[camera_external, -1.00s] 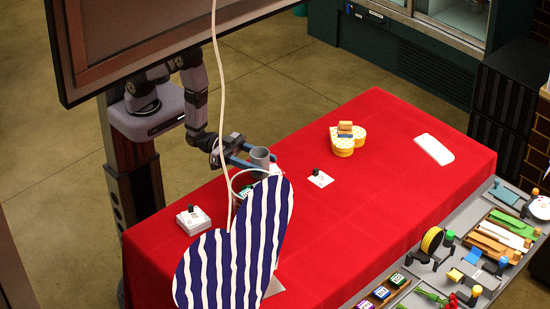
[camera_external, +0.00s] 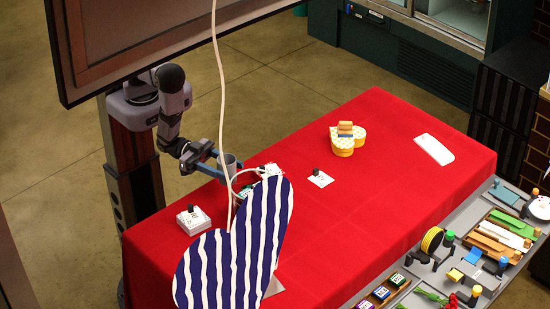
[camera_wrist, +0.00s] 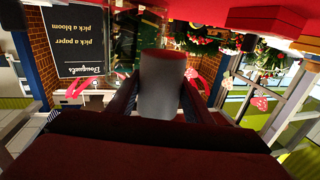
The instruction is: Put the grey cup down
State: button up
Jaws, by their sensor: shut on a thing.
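The grey cup (camera_external: 229,164) is held by my gripper (camera_external: 222,161) at the back left edge of the red table. It looks roughly upright. I cannot tell how high it is above the table or whether it is past the edge. In the wrist view the cup (camera_wrist: 161,82) fills the middle between the two dark fingers, which are shut on it.
Small white card stacks (camera_external: 192,219), a card (camera_external: 320,179) and yellow dotted boxes (camera_external: 343,146) lie around.

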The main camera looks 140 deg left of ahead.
jog(key=shift+f+b, duration=2.2)
jog(key=shift+f, duration=0.9)
jog(key=shift+f+b, duration=0.6)
jog(key=shift+f, duration=0.05)
jog(key=o, duration=1.2)
jog(key=shift+s+d+f+b, duration=0.2)
jog(key=shift+s+d+b, duration=0.05)
jog(key=shift+s+b, duration=0.55)
jog(key=shift+s+d+r, duration=0.15)
jog(key=shift+s+r, duration=0.5)
jog(key=shift+s, duration=0.1)
notch_tip(320, 180, up, 4)
jog(key=p, duration=0.4)
jog(key=shift+r, duration=0.25)
jog(key=shift+r+p, duration=0.85)
jog(key=shift+p, duration=0.15)
